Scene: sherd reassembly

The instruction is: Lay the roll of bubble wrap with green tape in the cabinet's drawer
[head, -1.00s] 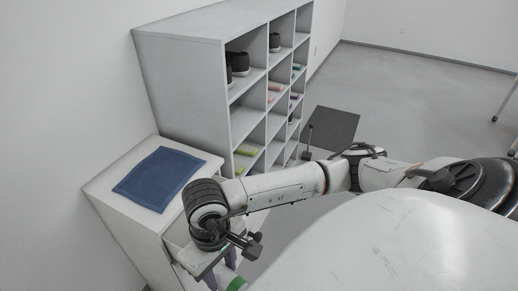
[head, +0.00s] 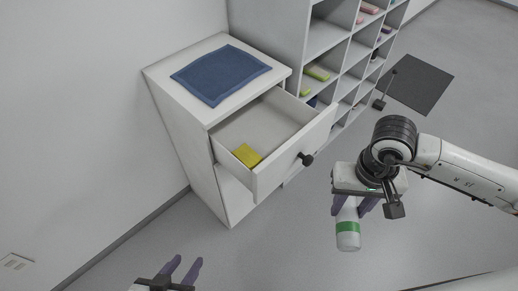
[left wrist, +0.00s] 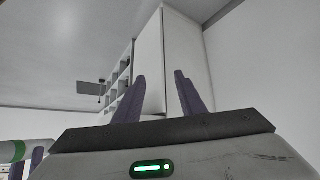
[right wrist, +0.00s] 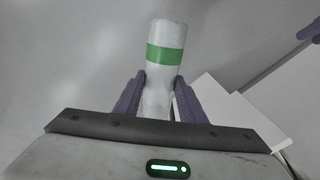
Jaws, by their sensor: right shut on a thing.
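The roll of bubble wrap (head: 348,240) is white with a green tape band and hangs from my right gripper (head: 356,205), to the right of the drawer. In the right wrist view, the roll (right wrist: 167,32) stands between the two fingers of my right gripper (right wrist: 158,88), which is shut on it. The cabinet's drawer (head: 290,165) is pulled open and holds a yellow block (head: 246,155). My left gripper (head: 184,270) is at the bottom edge of the head view, below the cabinet. Its fingers (left wrist: 156,95) are apart and empty in the left wrist view.
A blue cloth (head: 220,74) lies on the white cabinet (head: 160,75). A shelf unit (head: 325,40) with several small items stands behind it. A dark mat (head: 418,84) lies on the floor. The floor in front of the drawer is clear.

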